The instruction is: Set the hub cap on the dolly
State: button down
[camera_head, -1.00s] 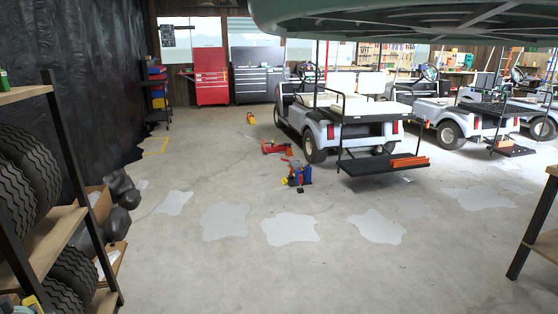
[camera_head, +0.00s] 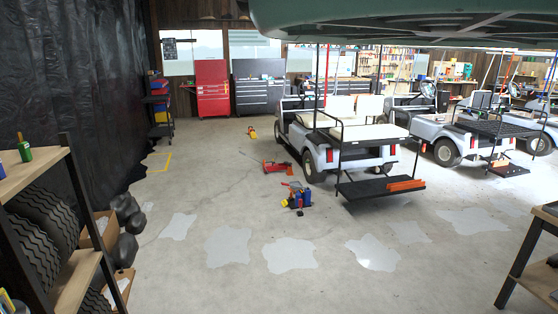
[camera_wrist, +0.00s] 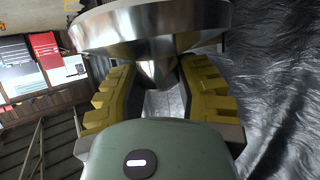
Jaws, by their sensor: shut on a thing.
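A shiny metal hub cap (camera_wrist: 150,22) fills the top of the wrist view, with a pointed centre part between the jaws. My gripper (camera_wrist: 158,85) has yellow ridged pads and is shut on that centre part. My gripper and the hub cap do not show in the head view. I cannot make out a dolly for certain in either view.
A red floor jack (camera_head: 277,167) and a blue-and-red tool cluster (camera_head: 298,197) lie on the floor beside a white golf cart (camera_head: 325,155). A tyre shelf (camera_head: 85,265) stands left, a workbench (camera_head: 540,270) right.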

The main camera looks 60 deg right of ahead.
notch_tip(320, 180, up, 28)
jog(key=p, duration=2.6)
